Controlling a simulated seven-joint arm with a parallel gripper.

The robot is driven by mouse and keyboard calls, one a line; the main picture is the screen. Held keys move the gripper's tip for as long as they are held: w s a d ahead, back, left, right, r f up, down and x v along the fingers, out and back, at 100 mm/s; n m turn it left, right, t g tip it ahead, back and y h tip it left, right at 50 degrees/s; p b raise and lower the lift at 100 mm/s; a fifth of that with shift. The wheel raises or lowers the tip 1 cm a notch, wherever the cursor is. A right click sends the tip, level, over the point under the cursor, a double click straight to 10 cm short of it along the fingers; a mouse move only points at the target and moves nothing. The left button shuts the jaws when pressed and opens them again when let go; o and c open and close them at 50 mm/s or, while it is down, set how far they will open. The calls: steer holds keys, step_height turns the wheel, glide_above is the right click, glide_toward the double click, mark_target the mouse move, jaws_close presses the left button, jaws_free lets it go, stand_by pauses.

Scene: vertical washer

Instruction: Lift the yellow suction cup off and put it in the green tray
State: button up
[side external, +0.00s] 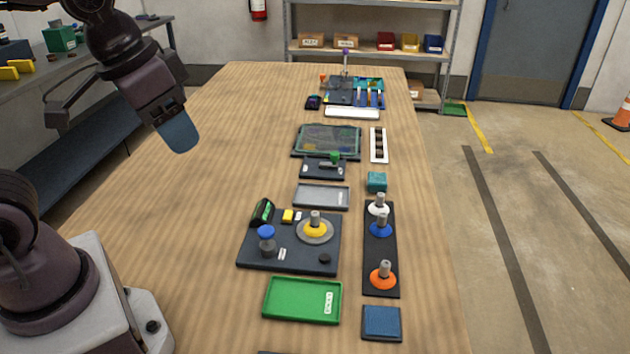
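The yellow suction cup (315,229) with a grey knob on top sits on a round grey disc (327,236) on a dark board (290,259), in the side external view. The green tray (275,301) lies just in front of that board; it is empty apart from a white label at its right side. My gripper (178,133) hangs above the table's left part, up and to the left of the yellow cup and well apart from it. Its teal tip shows as one piece, so I cannot see whether the fingers are apart. Nothing is visible in it.
The dark board also carries a blue-topped knob (267,233) and a small green display (262,212). A dark rack (380,260) to the right holds white, blue and orange cups. A blue pad (381,323) lies right of the tray. The table's left half is clear.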

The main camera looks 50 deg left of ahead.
steer(key=w+f+n+g, duration=0.35)
steer(key=w+f, duration=0.25)
steer(key=w, duration=0.4)
steer(key=n, duration=1.7)
glide_toward(315, 213)
step_height(315, 213, down, 10)
steer(key=shift+w+d+f, duration=0.1)
steer(key=shift+w+f, duration=0.05)
steer(key=shift+f, duration=0.1)
jaws_close()
steer(key=shift+r, duration=0.15)
steer(key=shift+r, duration=1.85)
